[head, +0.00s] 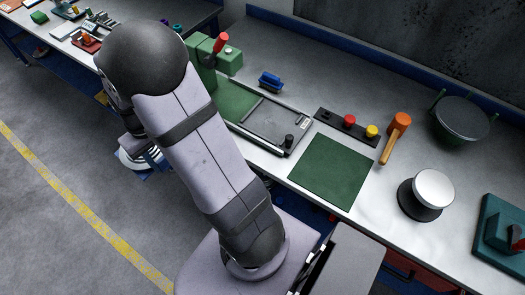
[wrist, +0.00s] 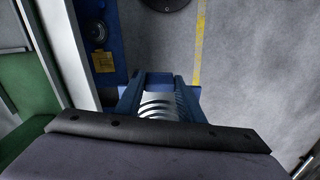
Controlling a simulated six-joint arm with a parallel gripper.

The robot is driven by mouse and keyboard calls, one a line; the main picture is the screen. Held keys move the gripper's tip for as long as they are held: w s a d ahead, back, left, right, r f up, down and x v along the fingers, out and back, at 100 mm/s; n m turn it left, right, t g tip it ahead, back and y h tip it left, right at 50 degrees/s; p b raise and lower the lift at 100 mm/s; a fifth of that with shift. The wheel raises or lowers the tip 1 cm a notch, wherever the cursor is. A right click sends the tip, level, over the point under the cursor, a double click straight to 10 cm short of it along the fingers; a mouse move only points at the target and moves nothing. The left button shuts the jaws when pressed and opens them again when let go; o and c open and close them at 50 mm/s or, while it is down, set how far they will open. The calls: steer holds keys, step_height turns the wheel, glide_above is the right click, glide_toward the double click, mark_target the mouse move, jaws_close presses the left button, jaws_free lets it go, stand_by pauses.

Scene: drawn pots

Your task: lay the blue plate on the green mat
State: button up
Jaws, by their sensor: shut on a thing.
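The green mat (head: 332,170) is a flat dark green square lying bare on the grey bench near its front edge. My gripper (head: 143,158) is at the left in the head view, largely behind my arm, out over the floor in front of the bench. In the wrist view my gripper (wrist: 158,100) points down at the floor and is shut on a blue piece, which I take to be the blue plate (wrist: 158,78). Only part of the plate shows, and its outline is hard to part from the fingers. Gripper and plate are well away from the mat.
Left of the mat is a grey tray (head: 268,125). Behind it is a black strip with red and yellow knobs (head: 350,121). An orange mallet (head: 397,135), a white-topped round stand (head: 433,190) and a dark green bowl (head: 462,120) are to the right. A blue item (head: 270,81) lies behind the tray.

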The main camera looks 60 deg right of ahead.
steer(key=s+d+r+m+b, duration=0.1)
steer(key=s+d+m, duration=0.55)
steer(key=d, duration=0.65)
steer(key=s+d+r+m+b, duration=0.1)
steer(key=s+d+m+b, duration=0.15)
steer(key=s+d, duration=0.85)
steer(key=m+b, duration=0.2)
steer(key=m, duration=0.6)
glide_above(321, 188)
steer(key=shift+f+p, duration=0.8)
steer(key=shift+f, duration=4.2)
